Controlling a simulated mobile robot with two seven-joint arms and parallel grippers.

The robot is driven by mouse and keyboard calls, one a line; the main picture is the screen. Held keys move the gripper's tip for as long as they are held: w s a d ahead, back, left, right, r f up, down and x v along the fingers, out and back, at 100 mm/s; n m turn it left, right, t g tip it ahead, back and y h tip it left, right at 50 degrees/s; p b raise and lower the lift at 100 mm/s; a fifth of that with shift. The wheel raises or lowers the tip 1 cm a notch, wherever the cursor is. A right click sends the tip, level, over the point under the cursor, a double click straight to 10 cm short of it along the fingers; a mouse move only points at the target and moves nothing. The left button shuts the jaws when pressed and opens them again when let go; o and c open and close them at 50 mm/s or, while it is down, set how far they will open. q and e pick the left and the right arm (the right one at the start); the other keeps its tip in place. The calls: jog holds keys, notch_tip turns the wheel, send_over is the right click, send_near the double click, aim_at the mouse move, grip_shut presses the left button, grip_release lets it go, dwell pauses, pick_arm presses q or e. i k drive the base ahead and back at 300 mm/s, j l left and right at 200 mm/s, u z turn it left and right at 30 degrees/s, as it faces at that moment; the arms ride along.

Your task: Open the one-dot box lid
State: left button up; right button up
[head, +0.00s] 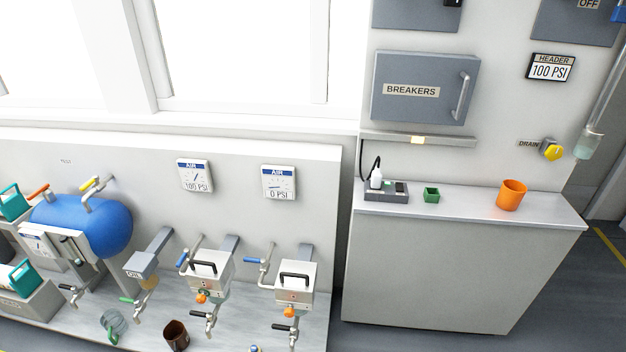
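Two pale metal boxes with black-handled lids are mounted side by side at the lower middle of the head view: a left box (207,268) and a right box (293,291). Both lids look closed, with the black handles (206,265) and (295,275) on top. Each box has a small orange knob on its front and a tap below. Small reddish marks show on the right box's front, but the dots are too small to count, so I cannot tell which box is the one-dot one. Neither of my grippers is in view.
Below the boxes is a bench (235,335) with a brown cup (175,336) and a clear green-handled jug (113,325). A blue tank (90,225) stands left.

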aim_at(296, 280)
jog(key=i+l+u, duration=0.15)
jog(key=l+u, duration=0.45)
jog(key=i+l+u, duration=0.1)
jog(key=l+u, duration=0.2)
jog(key=l, duration=0.2)
